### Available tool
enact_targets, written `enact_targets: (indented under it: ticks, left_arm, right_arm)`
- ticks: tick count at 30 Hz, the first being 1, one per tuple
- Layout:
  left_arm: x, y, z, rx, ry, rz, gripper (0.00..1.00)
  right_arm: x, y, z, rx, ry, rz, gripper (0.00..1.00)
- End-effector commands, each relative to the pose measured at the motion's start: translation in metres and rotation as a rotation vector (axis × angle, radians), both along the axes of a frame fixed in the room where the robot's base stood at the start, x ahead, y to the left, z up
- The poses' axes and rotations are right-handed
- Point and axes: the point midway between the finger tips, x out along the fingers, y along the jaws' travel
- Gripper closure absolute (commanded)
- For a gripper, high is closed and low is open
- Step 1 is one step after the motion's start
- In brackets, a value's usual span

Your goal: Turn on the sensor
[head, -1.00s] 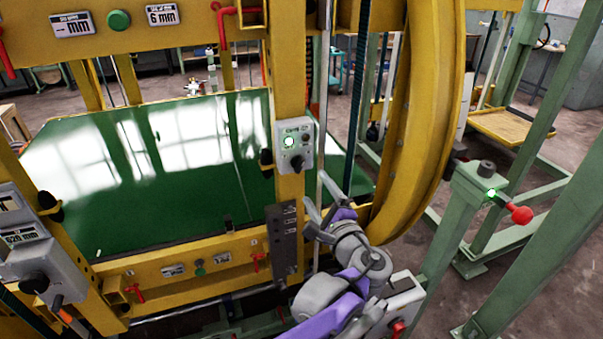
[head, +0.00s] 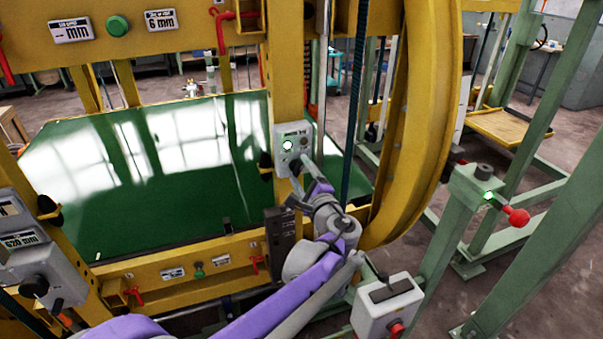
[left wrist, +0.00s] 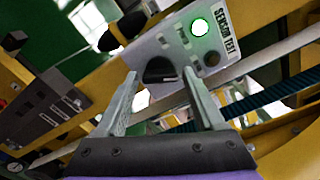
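The grey sensor test box (head: 304,130) is mounted on the yellow upright. In the left wrist view its panel (left wrist: 224,28) reads "SENSOR TEST". It has a lit green lamp (left wrist: 199,27), a small dark button (left wrist: 211,58) and a black rotary knob (left wrist: 160,70). My left gripper (head: 301,182) is at the lower part of the box. In the left wrist view the open fingers (left wrist: 160,76) are on either side of the knob, with space between; I cannot tell whether they touch it. In the head view the gripper mostly hides the knob. My right gripper is not in view.
A dark slotted plate (head: 280,235) hangs left of my left arm. The large yellow ring (head: 425,130) stands to the right. A grey box with a red button (head: 388,305) is below. A green post with a red-knobbed lever (head: 517,216) stands further right.

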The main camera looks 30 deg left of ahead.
Motion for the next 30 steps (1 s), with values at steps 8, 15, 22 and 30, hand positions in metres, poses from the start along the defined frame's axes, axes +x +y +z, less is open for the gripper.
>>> enact_targets:
  ticks: [8,15,22,30]
  left_arm:
    - [-0.0002,-0.0001,0.0000,0.000,0.000,0.000,0.82]
    - [-0.0002,-0.0001,-0.0004,0.017,0.021,0.000,1.00]
    - [-0.0001,0.0001,-0.0013,0.139,0.164,0.001,1.00]
    - [-0.0001,0.0001,-0.0007,0.168,0.197,0.001,1.00]
  right_arm:
    - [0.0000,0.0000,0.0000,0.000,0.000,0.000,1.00]
    - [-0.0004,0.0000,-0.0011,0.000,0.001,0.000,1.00]
    - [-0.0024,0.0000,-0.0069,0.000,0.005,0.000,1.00]
    - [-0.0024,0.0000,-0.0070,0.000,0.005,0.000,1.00]
